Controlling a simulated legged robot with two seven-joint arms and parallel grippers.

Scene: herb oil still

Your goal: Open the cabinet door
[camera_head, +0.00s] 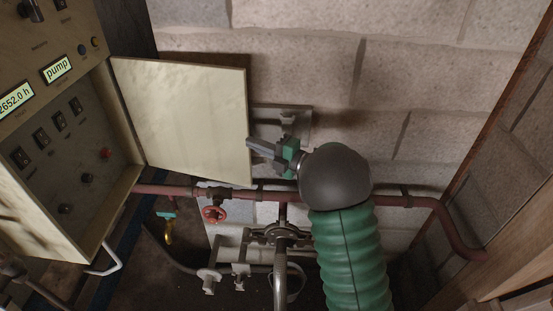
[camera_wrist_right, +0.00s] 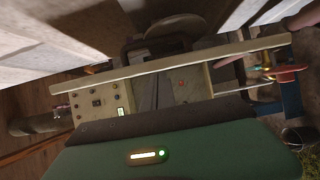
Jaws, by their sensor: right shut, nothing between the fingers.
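The cream cabinet door (camera_head: 185,115) stands swung open to the right of the control cabinet (camera_head: 75,150), whose inside with switches and a red button is exposed. My right gripper (camera_head: 252,147) is shut and empty at the door's free right edge. Whether it touches the door is hard to tell. In the right wrist view the cabinet (camera_wrist_right: 105,103) shows beyond a long cream edge (camera_wrist_right: 180,65), seemingly the door, above my green wrist casing. The fingertips cannot be made out there. My left gripper is in neither view.
A red pipe (camera_head: 330,198) with a red valve wheel (camera_head: 214,214) runs along the block wall below the door. A wooden frame (camera_head: 500,95) borders the right side. Bare wall lies above the gripper.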

